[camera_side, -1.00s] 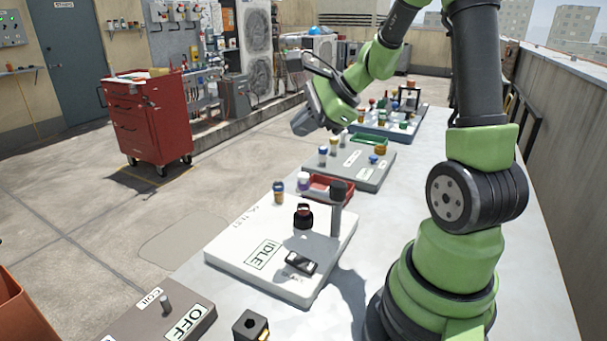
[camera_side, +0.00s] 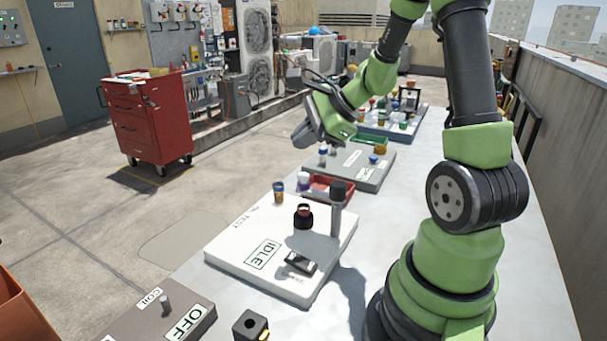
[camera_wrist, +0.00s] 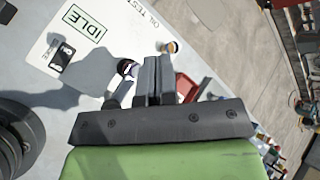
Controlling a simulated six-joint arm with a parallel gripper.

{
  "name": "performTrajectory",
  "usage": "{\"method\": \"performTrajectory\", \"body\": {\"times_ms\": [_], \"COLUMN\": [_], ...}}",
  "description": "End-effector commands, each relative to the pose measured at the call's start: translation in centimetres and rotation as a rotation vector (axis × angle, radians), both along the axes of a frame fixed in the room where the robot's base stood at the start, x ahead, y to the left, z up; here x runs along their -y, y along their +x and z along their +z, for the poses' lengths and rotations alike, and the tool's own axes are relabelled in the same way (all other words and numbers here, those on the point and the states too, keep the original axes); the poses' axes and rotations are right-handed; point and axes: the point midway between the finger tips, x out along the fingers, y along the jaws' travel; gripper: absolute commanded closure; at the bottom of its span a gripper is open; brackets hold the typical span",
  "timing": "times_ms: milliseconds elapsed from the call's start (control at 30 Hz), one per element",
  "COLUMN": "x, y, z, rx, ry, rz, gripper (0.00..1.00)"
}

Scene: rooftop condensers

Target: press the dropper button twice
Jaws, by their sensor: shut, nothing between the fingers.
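The white OIL TEST board (camera_side: 232,247) lies on the bench and carries a display reading IDLE (camera_side: 263,254). A dark button block with a pale face (camera_side: 300,263) sits near its front edge; it also shows in the wrist view (camera_wrist: 62,56). A grey post with a black head (camera_side: 338,205) stands at the board's right side. A dark round holder with a red-topped item (camera_side: 303,216) is beside it. I cannot tell for certain which part is the dropper button. My gripper (camera_side: 305,137) is shut and empty, above and behind the board; its fingers show in the wrist view (camera_wrist: 154,72).
A small orange and blue vial (camera_side: 278,191) stands at the board's back edge. A red tray (camera_side: 325,184) lies behind the board. A grey board with a green tray (camera_side: 368,141) is further back. A grey COIL board reading OFF (camera_side: 140,322) is in front.

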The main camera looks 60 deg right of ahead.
Motion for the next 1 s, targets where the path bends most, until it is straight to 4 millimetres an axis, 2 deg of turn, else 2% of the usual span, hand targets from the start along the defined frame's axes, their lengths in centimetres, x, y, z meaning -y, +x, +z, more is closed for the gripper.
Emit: {"method": "performTrajectory", "body": {"times_ms": [100, 333, 1000], "x": [0.0, 0.0, 0.0], "y": [-0.1, -0.1, -0.1], "z": [-1.7, -3.6, -3.9], "rx": [-0.006, -0.003, -0.002], "ry": [0.003, 0.001, -0.003], "rz": [-0.002, -0.001, -0.001], "gripper": [1.00, 1.00, 1.00]}}
